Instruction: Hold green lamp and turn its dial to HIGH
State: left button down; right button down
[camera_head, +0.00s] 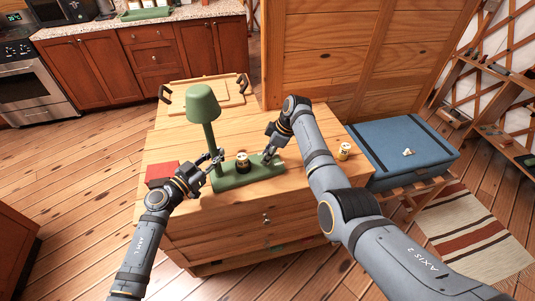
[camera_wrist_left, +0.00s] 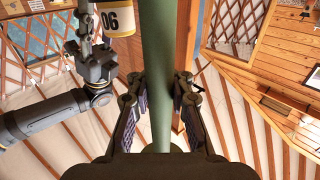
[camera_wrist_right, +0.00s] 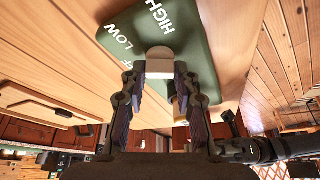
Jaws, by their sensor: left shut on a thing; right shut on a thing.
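The green lamp (camera_head: 203,104) stands upright on a wooden dresser (camera_head: 180,140). Its post (camera_wrist_left: 158,75) runs between the fingers of my left gripper (camera_head: 214,159), which is shut on it. The lamp's base (camera_head: 262,171) lies flat on the dresser top. My right gripper (camera_head: 268,156) is at the right end of the base. In the right wrist view its fingers are shut on the pale dial (camera_wrist_right: 160,56). White words HIGH, LOW and a partly hidden one ending in F are on the green base beside the dial. Which word the dial points to is unclear.
A labelled can (camera_head: 242,161) stands at the lamp base between my grippers; another can (camera_head: 344,151) stands at the dresser's right edge. A red box (camera_head: 160,173) is left of my left gripper. A wooden tray (camera_head: 232,91) lies behind the lamp. A blue case (camera_head: 395,145) is to the right.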

jog(key=m+t, duration=0.1)
jog(key=m, duration=0.2)
jog(key=shift+s, duration=0.1)
jog(key=c, duration=1)
grip_release()
jog(key=v, duration=1.2)
jog(key=shift+s+a, duration=0.1)
